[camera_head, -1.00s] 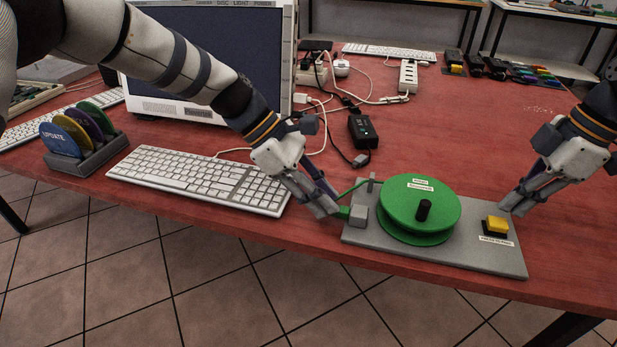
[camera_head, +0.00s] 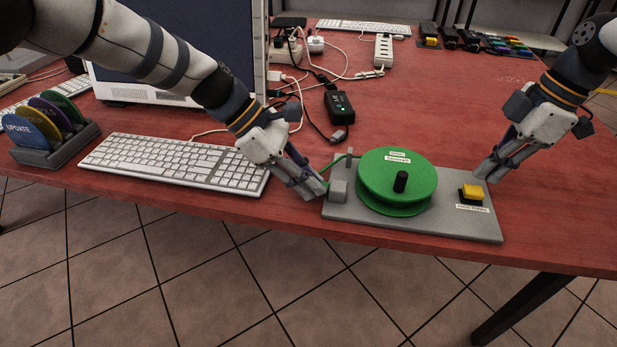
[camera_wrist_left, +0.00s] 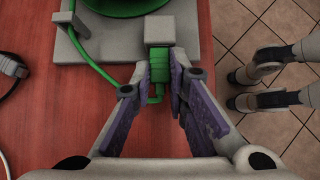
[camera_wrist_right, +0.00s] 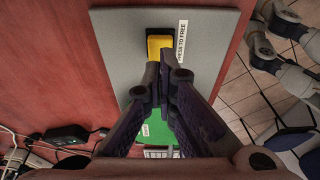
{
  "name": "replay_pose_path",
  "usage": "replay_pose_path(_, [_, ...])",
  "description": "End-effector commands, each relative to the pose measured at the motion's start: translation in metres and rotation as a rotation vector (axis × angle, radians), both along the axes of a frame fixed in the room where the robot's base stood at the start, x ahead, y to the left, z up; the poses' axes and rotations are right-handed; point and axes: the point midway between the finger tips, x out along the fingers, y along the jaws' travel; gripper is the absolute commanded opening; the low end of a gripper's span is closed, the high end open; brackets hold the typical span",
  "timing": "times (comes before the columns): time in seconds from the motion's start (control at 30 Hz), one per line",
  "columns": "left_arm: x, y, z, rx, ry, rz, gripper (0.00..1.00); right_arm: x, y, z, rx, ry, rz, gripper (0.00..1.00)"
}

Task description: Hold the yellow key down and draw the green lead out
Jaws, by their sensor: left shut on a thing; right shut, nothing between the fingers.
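The green reel (camera_head: 398,175) sits on a grey base plate (camera_head: 440,224) near the table's front edge. The green lead (camera_head: 343,160) runs from the reel past a small post. In the left wrist view the lead (camera_wrist_left: 100,70) loops round to a green plug (camera_wrist_left: 159,66) at a grey block (camera_wrist_left: 159,32). My left gripper (camera_wrist_left: 161,78) is shut on the plug, against the block. The yellow key (camera_head: 473,191) is at the plate's right end; it also shows in the right wrist view (camera_wrist_right: 158,46). My right gripper (camera_head: 481,177) is shut and empty, right by the key; I cannot tell whether they touch.
A white keyboard (camera_head: 172,166) lies left of the plate. A disc rack (camera_head: 55,148) stands at the far left, and a monitor (camera_head: 170,55) behind. Cables, a black adapter (camera_head: 340,106) and a power strip (camera_head: 383,50) lie at the back. The right-hand tabletop is mostly clear.

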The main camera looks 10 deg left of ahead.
Motion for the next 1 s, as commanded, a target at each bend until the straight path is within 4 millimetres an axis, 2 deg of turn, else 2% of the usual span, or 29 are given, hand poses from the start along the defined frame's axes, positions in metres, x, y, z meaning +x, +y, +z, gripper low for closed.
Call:
replay_pose_path(0.37, [0.000,0.006,0.000,0.000,-0.001,0.001,0.00,0.000,0.000,0.000,0.000,0.000,0.000,0.00])
replay_pose_path(0.8, [0.000,0.028,0.000,0.000,-0.001,0.001,0.00,0.000,0.000,0.000,0.000,0.000,0.000,0.00])
replay_pose_path(1.0, [0.000,0.032,0.000,0.000,-0.001,-0.001,0.00,0.000,0.000,0.000,0.000,0.000,0.000,0.00])
